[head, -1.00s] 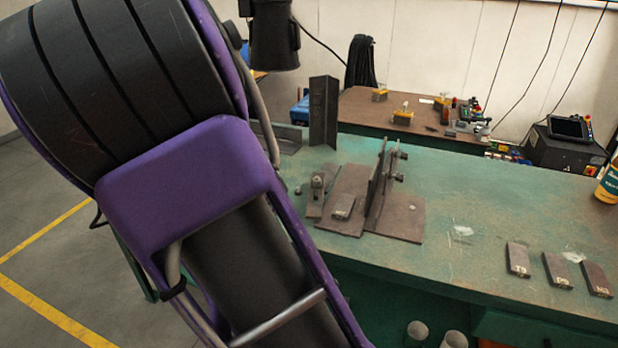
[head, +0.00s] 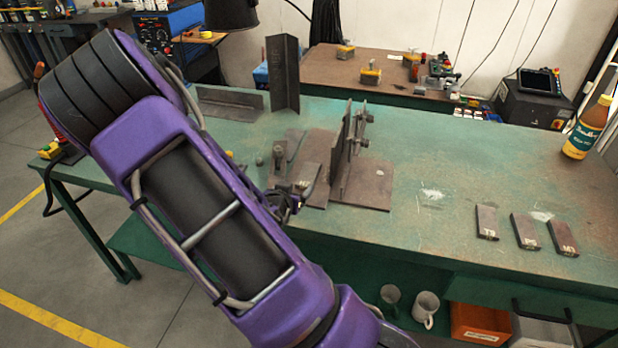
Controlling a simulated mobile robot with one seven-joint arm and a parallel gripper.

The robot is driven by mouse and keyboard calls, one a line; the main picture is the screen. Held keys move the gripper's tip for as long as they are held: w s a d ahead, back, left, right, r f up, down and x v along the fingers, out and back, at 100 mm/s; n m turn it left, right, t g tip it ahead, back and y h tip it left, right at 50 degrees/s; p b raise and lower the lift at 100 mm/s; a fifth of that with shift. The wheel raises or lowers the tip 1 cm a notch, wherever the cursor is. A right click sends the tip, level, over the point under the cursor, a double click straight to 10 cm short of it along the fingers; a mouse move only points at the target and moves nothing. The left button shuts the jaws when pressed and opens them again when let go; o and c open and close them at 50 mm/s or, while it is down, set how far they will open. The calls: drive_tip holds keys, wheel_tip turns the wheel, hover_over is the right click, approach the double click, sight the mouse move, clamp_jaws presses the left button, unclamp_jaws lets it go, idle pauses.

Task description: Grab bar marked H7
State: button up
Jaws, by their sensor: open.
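Three dark bars lie apart on the right of the green bench: a left bar (head: 487,222), a middle bar (head: 525,231) and a right bar (head: 562,236). Each has a pale mark at its near end. The left mark looks like T3; the right one may read H7, but the marks are too small to be sure. Another small marked bar (head: 306,178) lies on the steel fixture plate (head: 368,192). My gripper (head: 291,197) shows partly beside my purple arm, near the fixture's bar and far left of the three bars. It is open; my arm hides much of it.
The fixture's upright plates and clamps (head: 352,140) stand between my gripper and the three bars. Angle irons (head: 284,75) stand and lie at the back left. A bottle (head: 587,128) stands at the right. Mugs (head: 425,308) and an orange bin (head: 480,322) sit below.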

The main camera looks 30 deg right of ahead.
sight(308, 174)
drive_tip(key=x, duration=0.5)
drive_tip(key=shift+r+b+x, duration=0.2)
drive_tip(key=shift+b+x, duration=0.25)
drive_tip(key=shift+x, duration=2.2)
drive_tip(key=shift+d, duration=0.2)
clamp_jaws()
drive_tip(key=shift+r, duration=0.1)
